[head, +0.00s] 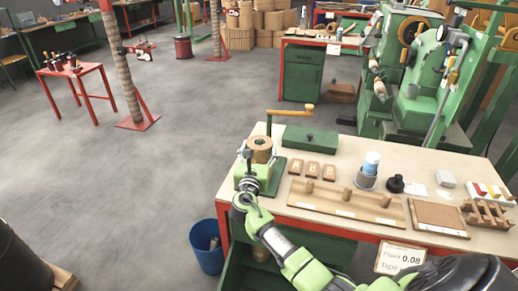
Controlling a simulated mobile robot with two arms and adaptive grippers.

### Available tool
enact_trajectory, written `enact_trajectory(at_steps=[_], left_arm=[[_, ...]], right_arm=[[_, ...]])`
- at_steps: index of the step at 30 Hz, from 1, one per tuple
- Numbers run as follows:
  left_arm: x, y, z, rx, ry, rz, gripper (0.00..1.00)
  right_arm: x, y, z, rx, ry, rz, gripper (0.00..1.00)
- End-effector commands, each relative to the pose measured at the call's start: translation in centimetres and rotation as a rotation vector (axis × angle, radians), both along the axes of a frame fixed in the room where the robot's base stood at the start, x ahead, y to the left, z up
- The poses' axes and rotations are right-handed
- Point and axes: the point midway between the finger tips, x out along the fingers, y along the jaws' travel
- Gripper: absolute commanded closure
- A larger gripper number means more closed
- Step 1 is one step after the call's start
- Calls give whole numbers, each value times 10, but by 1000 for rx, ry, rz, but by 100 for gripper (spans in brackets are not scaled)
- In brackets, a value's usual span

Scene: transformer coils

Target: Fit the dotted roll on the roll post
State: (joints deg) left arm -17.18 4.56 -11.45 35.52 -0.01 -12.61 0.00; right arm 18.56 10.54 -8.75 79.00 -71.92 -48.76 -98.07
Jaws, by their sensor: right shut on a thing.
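A brown roll (262,149) with a dark hole in its top stands upright at the left end of the workbench, over a green base plate (275,178). Any dots on it are too small to make out. My right gripper (249,163) is at the near left side of this roll and is shut on it. The fingertips are partly hidden against the roll. Whether a post passes through the roll is hidden; no bare roll post shows clearly. My left gripper is not in view.
Behind the roll are a green box (310,139) and an orange-handled crank (292,111). Three small brown blocks (313,170), a wooden rack (350,203) and a blue-and-white bottle (371,164) stand to the right. A blue bin (206,250) is on the floor at left.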

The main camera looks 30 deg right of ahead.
Motion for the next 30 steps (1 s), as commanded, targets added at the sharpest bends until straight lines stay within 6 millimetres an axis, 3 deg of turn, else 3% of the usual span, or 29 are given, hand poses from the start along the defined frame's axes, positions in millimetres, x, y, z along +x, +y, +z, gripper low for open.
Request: enact_trajectory(at_steps=[14,15,16,30], left_arm=[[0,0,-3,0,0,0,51],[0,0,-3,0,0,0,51],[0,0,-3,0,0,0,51],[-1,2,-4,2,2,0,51]], right_arm=[[1,0,-1,-3,-5,0,96],[1,0,-1,-3,-4,0,30],[1,0,-1,-3,-4,0,22],[-7,7,-7,2,2,2,21]])
